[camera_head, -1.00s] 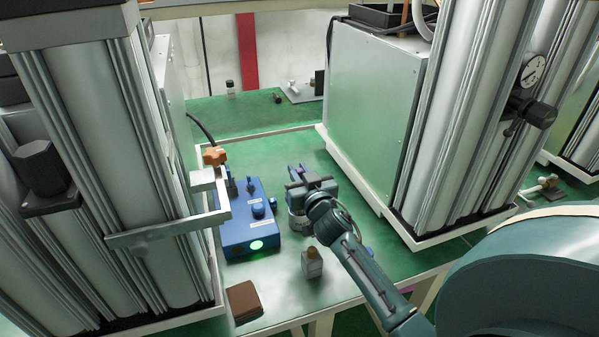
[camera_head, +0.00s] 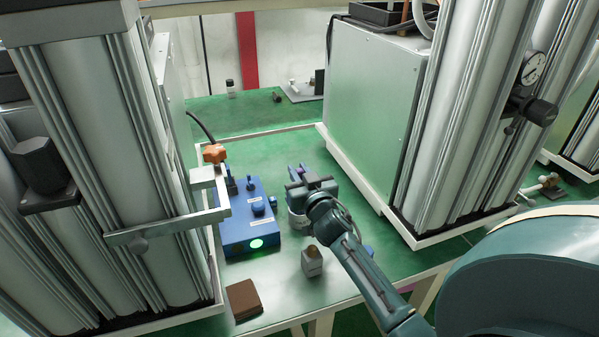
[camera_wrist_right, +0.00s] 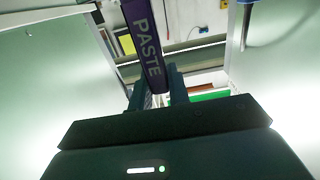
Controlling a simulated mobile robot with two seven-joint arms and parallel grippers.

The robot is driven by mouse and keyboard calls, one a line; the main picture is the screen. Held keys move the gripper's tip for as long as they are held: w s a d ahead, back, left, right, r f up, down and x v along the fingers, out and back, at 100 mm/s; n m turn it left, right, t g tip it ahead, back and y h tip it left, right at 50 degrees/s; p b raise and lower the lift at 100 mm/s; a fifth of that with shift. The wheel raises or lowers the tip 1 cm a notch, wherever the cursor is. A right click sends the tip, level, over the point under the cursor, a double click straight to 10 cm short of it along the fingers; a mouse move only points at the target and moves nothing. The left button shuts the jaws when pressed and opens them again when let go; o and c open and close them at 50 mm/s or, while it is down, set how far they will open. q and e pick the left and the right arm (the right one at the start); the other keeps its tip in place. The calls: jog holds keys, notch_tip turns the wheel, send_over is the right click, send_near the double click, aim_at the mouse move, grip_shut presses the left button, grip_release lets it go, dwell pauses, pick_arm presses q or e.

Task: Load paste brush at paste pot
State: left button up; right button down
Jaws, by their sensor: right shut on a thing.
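The paste brush (camera_wrist_right: 146,48) has a dark purple handle lettered PASTE. My right gripper (camera_wrist_right: 158,88) is shut on it in the right wrist view. In the head view my right gripper (camera_head: 308,184) is over the green bench, with a bit of purple (camera_head: 294,172) at its jaws. A pale round pot (camera_head: 296,217), probably the paste pot, stands below the gripper and is partly hidden by it. I cannot tell whether the brush touches the pot; the bristles are not visible. My left gripper is not in view.
A blue box (camera_head: 240,238) with a green light stands left of the pot. A small bottle (camera_head: 312,266) and a brown block (camera_head: 243,301) are near the front edge. Tall metal columns (camera_head: 150,130) and a large cabinet (camera_head: 370,110) flank the workspace.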

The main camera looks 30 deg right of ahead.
jog(key=shift+f, duration=0.25)
